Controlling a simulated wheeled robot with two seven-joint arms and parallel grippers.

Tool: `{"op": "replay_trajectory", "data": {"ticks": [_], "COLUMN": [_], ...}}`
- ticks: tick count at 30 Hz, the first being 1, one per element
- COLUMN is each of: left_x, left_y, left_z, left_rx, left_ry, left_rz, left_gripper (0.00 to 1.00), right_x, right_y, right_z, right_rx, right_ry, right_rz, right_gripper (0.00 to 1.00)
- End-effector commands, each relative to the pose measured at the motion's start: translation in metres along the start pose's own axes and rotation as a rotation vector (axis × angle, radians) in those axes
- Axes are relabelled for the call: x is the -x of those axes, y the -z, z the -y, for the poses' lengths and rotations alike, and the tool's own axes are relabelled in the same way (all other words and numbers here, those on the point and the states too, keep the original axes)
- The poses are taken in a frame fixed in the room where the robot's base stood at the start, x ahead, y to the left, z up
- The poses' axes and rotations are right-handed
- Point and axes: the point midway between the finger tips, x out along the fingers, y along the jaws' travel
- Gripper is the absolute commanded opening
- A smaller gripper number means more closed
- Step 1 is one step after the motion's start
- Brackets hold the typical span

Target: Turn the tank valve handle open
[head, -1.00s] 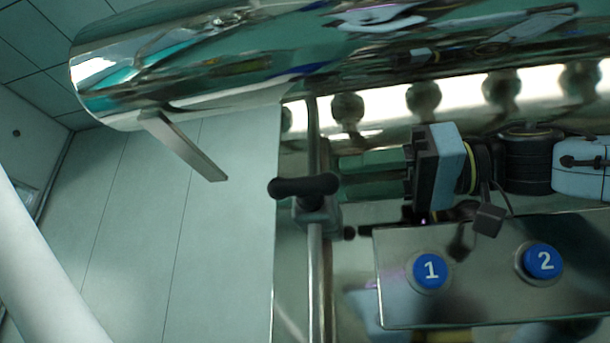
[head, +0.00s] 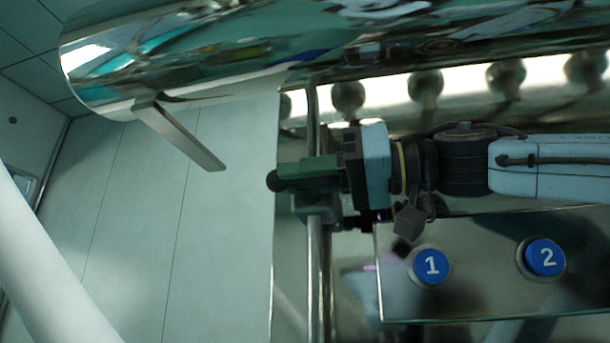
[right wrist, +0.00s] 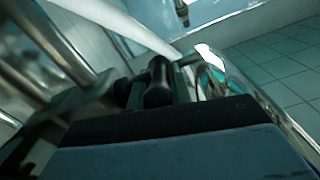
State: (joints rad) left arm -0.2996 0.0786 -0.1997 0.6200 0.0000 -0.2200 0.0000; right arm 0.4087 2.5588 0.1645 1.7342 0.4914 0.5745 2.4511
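The valve handle (head: 273,181) is a black bar on a valve body on the upright metal pipe. In the head view only its rounded left end shows. The green fingers of my right gripper (head: 292,174) cover the rest. My left gripper is not in view.
A shiny metal cylinder (head: 200,70) spans the top, with a flat grey bar (head: 185,138) hanging from its left end. The space left of the handle is clear.

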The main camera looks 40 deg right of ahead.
Motion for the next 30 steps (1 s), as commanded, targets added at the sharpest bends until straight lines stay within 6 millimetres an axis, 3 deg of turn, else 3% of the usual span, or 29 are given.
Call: {"op": "replay_trajectory", "data": {"ticks": [1,4,14,23,24,28,30], "left_x": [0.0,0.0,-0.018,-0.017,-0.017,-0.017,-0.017], "left_y": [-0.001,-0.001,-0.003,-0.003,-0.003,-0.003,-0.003], "left_z": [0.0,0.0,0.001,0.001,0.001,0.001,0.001], "left_rx": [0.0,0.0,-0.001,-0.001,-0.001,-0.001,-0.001], "left_ry": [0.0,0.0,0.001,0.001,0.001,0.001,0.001], "left_rz": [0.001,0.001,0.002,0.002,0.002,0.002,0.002], "left_gripper": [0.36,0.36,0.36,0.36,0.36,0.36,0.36], "right_x": [0.0,0.0,0.0,0.0,0.0,0.0,0.0], "right_y": [0.0,0.0,-0.003,0.0,0.0,0.0,0.0], "right_z": [0.0,0.0,0.0,0.0,0.0,0.0,0.0], "right_rx": [0.0,0.0,-0.001,-0.001,-0.001,-0.001,-0.001], "right_ry": [0.0,0.0,0.025,0.025,0.025,0.024,0.024], "right_rz": [0.0,0.0,-0.111,-0.121,-0.121,-0.121,-0.121], "right_gripper": [0.12,0.0,0.0,0.0,0.23,0.41,0.42]}}
